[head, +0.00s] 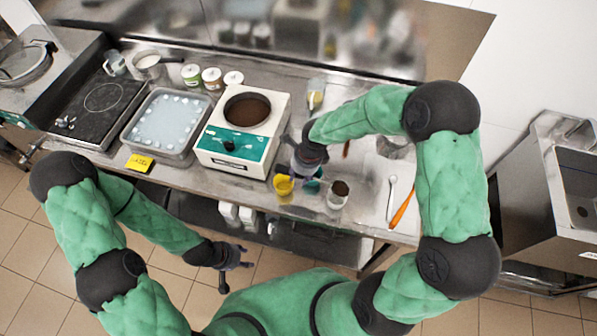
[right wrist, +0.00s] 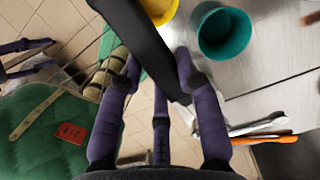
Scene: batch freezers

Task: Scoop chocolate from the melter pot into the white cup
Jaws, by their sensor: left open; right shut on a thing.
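The melter (head: 217,143) is a white box with a teal front, and its round pot (head: 247,110) holds dark brown chocolate. A white cup (head: 335,203) with something brown inside stands near the counter's front edge. My right gripper (head: 308,158) is over the counter, right of the melter and behind the small cups. In the right wrist view its purple fingers (right wrist: 160,88) are shut on a long black handle (right wrist: 138,40); the handle's far end is out of view. My left gripper (head: 235,258) is open and empty, in front of the counter, above the floor.
A yellow cup (head: 284,186) and a teal cup (right wrist: 224,38) stand beside the white cup. A white spoon (head: 391,195) and an orange spatula (head: 402,208) lie to the right. A tray (head: 130,128), a dark hob (head: 85,115) and several jars (head: 212,80) are left and behind.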

